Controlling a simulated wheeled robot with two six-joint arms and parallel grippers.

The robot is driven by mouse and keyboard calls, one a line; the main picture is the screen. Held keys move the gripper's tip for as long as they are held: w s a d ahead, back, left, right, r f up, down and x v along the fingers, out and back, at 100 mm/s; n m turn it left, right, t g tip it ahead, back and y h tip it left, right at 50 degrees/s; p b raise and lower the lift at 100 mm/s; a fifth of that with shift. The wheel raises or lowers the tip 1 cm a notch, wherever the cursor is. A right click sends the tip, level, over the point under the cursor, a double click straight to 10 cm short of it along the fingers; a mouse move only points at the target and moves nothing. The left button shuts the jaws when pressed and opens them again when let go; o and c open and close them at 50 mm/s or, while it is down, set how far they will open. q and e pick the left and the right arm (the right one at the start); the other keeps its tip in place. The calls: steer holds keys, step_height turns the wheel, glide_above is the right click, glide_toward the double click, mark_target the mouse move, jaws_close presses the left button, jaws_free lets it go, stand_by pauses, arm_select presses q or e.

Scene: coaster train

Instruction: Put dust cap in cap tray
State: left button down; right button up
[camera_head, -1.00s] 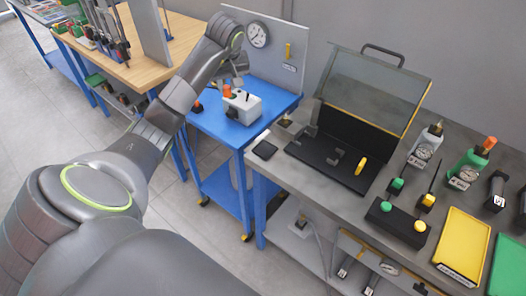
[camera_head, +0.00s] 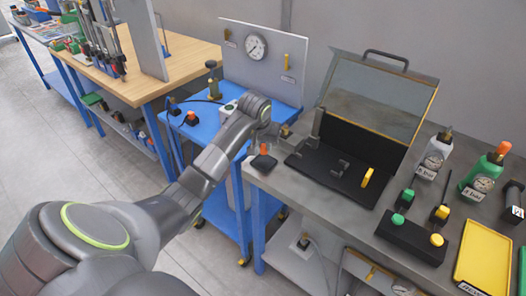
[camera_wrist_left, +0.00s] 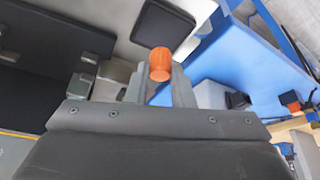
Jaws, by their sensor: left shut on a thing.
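The orange dust cap (camera_wrist_left: 160,64) sits between the fingertips of my left gripper (camera_wrist_left: 158,85) in the left wrist view, and the gripper is shut on it. In the head view the cap is a small orange spot (camera_head: 263,148) at my left gripper (camera_head: 268,138), above the left end of the grey bench, near a small black square pad (camera_head: 263,163). A yellow tray (camera_head: 485,255) with a label lies at the bench's right; I cannot read whether it is the cap tray. My right gripper is out of view.
An open black case (camera_head: 330,172) with a raised clear lid stands right of the gripper. The blue table (camera_head: 205,130) is at left.

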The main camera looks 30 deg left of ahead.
mark_target(263, 152)
arm_select(q)
step_height(263, 152, down, 3)
steer(key=shift+d+f+p, duration=0.1)
steer(key=shift+f+p, duration=0.1)
steer(key=shift+p, duration=0.25)
steer(key=shift+f, duration=0.25)
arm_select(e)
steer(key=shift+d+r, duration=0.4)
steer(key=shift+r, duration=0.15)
arm_select(q)
steer(key=shift+f, duration=0.2)
steer(key=c, duration=1.3)
jaws_free()
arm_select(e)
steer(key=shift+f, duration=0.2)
arm_select(q)
steer(key=shift+o, duration=0.2)
steer(key=shift+r, duration=0.1)
